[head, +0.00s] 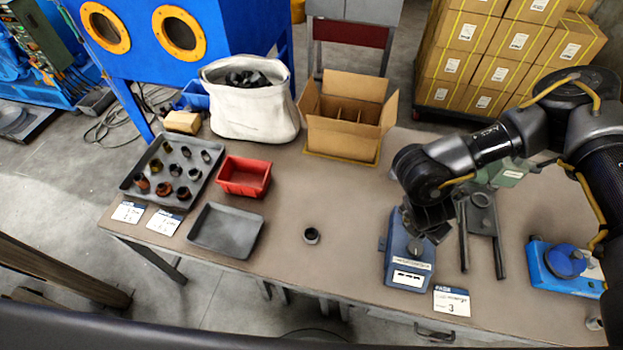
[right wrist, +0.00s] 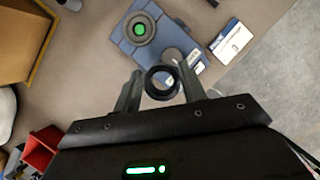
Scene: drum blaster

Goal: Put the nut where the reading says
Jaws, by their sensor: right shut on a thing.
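My right gripper (right wrist: 160,88) is shut on a dark ring-shaped nut (right wrist: 148,84), held between its two fingers. In the head view the right gripper (head: 428,232) is over the blue measuring device (head: 409,262), and the held nut cannot be made out there. In the right wrist view the device (right wrist: 120,42) lies beyond the nut, with a round part with a green centre (right wrist: 139,29). I cannot tell whether nut and device touch. The device's white panel is too small to read. Another dark ring (head: 311,236) stands on the table. My left gripper is not in view.
A grey tray (head: 128,186) holds several nuts, with two small cards (head: 128,212) in front. A red bin (head: 244,177) and an empty grey tray (head: 225,231) stand nearby.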

